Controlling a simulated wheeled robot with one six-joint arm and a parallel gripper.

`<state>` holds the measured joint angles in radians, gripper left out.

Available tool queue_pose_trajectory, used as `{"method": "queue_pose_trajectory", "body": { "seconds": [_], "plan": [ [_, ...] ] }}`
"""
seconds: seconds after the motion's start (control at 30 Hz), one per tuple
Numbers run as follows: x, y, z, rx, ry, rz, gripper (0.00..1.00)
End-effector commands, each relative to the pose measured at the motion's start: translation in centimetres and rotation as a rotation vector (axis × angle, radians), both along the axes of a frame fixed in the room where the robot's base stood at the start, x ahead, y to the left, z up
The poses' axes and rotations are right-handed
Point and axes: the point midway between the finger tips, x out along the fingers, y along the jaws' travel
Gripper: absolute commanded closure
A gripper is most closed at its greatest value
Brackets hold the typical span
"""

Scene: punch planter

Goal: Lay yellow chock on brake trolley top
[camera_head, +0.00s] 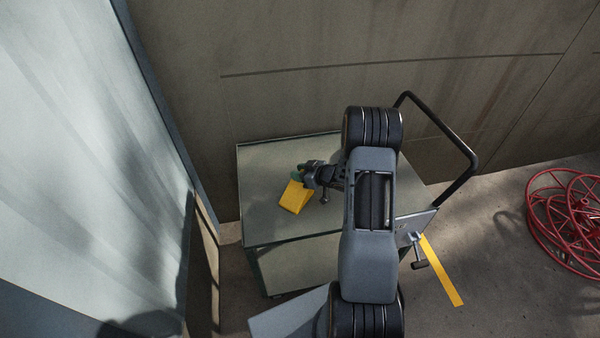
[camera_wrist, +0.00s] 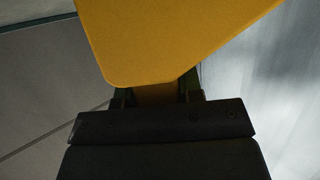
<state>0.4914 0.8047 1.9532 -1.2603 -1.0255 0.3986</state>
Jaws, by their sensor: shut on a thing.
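The yellow chock (camera_head: 296,197) shows over the top of the brake trolley (camera_head: 270,160), a grey-green cart with a lower shelf and a black push handle. My gripper (camera_head: 302,177) is shut on the chock at its far end. In the wrist view the chock (camera_wrist: 165,40) fills the upper middle, with my gripper (camera_wrist: 155,97) closed around its narrow part. I cannot tell whether the chock touches the trolley top or hangs just above it. My arm hides the right part of the trolley.
A concrete wall (camera_head: 300,100) stands behind the trolley. A pale panel (camera_head: 80,150) rises close on the left. A red wire reel (camera_head: 570,220) stands on the floor at the right, past a yellow floor strip (camera_head: 442,272). The trolley top's left part is bare.

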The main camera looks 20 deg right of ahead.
Motion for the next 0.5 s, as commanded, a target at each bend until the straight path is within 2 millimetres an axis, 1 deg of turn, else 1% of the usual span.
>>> {"method": "queue_pose_trajectory", "body": {
  "seconds": [0.17,0.3,0.33,0.5],
  "plan": [
    [0.03,-0.01,0.08,0.001,-0.002,0.000,1.00],
    [0.02,-0.02,-0.35,0.001,-0.002,0.000,1.00],
    [-0.01,-0.01,-0.35,0.001,0.001,0.000,0.64],
    [-0.02,0.00,-0.30,0.001,0.001,0.000,0.48]
  ]
}}
